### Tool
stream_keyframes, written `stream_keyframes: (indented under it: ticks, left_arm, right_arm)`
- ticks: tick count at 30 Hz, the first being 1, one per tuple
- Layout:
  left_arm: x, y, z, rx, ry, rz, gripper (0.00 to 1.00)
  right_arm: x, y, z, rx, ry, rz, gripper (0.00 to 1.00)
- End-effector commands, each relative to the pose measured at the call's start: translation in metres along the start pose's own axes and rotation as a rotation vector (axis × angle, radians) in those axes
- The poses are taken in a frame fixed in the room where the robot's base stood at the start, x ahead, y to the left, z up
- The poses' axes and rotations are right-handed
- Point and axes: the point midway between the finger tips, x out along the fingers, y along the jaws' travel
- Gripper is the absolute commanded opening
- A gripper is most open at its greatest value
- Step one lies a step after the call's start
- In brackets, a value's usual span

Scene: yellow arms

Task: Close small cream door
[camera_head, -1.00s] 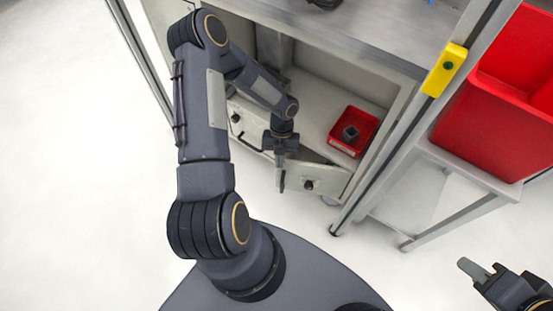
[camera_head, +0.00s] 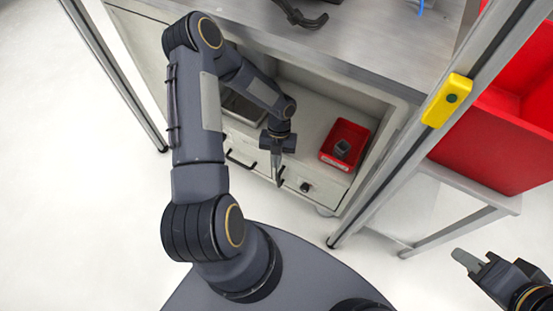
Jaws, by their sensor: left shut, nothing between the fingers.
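The small cream door (camera_head: 318,191) with a black knob (camera_head: 306,187) is at the lower right of the cabinet front. It looks about flush with the front, though a small remaining gap cannot be ruled out. My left gripper (camera_head: 278,178) points down at the door's left edge, shut and empty. I cannot tell whether its fingertips touch the door. My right gripper (camera_head: 473,262) is at the lower right, away from the cabinet; its finger opening is unclear.
A red bin (camera_head: 361,131) with a dark item stands on the shelf behind the door. A black handle (camera_head: 240,162) is on the panel to the left. A metal frame post (camera_head: 395,160) and a large red crate (camera_head: 480,143) are on the right. The floor in front is clear.

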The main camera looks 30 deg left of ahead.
Motion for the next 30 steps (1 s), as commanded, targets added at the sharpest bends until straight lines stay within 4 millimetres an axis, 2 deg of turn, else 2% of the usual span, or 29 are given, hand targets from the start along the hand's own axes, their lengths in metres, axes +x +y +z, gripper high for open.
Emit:
stream_keyframes:
  ticks: [8,13,23,30]
  left_arm:
    - [-0.007,0.000,-0.002,0.000,-0.001,0.000,0.00]
    - [-0.034,0.000,-0.011,0.000,-0.004,0.000,0.00]
    - [-0.075,-0.010,-0.083,0.003,-0.001,0.002,0.00]
    - [-0.076,-0.020,-0.137,0.004,0.000,0.002,0.00]
  right_arm:
    - [-0.002,-0.001,-0.001,0.000,0.000,0.000,0.30]
    - [-0.010,-0.005,-0.005,0.000,0.000,0.000,0.30]
    - [-0.029,-0.013,-0.015,0.000,0.000,0.000,0.30]
    - [-0.034,-0.016,-0.017,0.000,0.000,0.000,0.30]
